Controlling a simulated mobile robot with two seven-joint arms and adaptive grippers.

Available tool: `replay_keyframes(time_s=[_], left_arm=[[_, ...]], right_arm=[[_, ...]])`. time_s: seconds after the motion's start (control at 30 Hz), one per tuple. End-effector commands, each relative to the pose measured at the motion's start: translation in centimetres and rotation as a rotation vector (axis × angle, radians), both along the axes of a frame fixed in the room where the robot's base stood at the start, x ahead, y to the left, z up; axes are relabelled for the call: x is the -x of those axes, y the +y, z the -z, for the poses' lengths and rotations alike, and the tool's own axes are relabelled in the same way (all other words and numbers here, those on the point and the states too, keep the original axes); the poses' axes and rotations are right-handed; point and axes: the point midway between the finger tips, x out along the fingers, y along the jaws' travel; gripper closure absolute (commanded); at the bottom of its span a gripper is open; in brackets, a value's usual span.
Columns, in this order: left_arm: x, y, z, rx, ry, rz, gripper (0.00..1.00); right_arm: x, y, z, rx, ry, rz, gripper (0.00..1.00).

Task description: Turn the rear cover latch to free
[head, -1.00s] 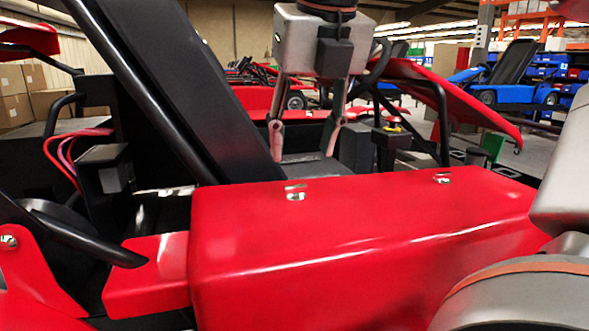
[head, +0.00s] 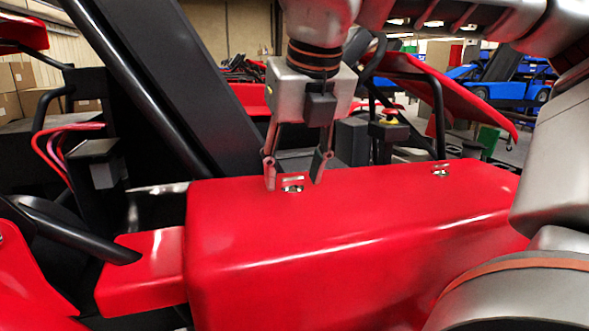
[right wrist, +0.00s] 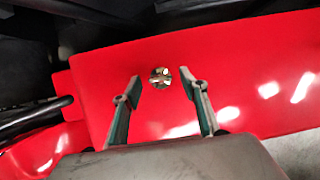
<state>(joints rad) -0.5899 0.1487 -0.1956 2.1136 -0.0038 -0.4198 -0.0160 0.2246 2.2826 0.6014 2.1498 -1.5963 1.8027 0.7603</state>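The red rear cover (head: 330,235) fills the middle of the head view. A small metal latch (head: 292,185) sits on its top near the back edge, and a second one (head: 440,171) sits farther right. My right gripper (head: 293,184) is open and empty, pointing down, with its fingertips at either side of the left latch in the head view. In the right wrist view the latch (right wrist: 160,77) lies just beyond and between the fingertips (right wrist: 162,87). I cannot tell whether the fingers touch the cover. My left gripper is not in view.
A black seat back (head: 185,90) and slanted black bar rise behind the cover on the left. Red cables (head: 55,150) and a black box hang at the left. Blue karts and boxes are far behind.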

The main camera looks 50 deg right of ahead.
Motion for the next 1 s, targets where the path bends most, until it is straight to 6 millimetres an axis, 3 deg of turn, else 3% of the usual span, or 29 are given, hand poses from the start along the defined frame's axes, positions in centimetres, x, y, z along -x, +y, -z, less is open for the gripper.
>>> replay_keyframes(time_s=[0.03, 0.13, 0.57, 1.0], left_arm=[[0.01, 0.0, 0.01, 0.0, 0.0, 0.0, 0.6], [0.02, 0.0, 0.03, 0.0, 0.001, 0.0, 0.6], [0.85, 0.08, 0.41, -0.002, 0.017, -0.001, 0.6], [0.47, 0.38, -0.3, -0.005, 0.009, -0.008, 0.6]], right_arm=[[0.0, 0.0, -0.01, 0.0, 0.0, 0.0, 0.71], [0.0, 0.0, 0.0, 0.0, 0.0, 0.0, 0.94], [0.07, -0.07, -0.06, -0.001, -0.001, -0.059, 0.94], [0.2, -0.43, -0.36, -0.002, -0.007, -0.401, 0.94]])
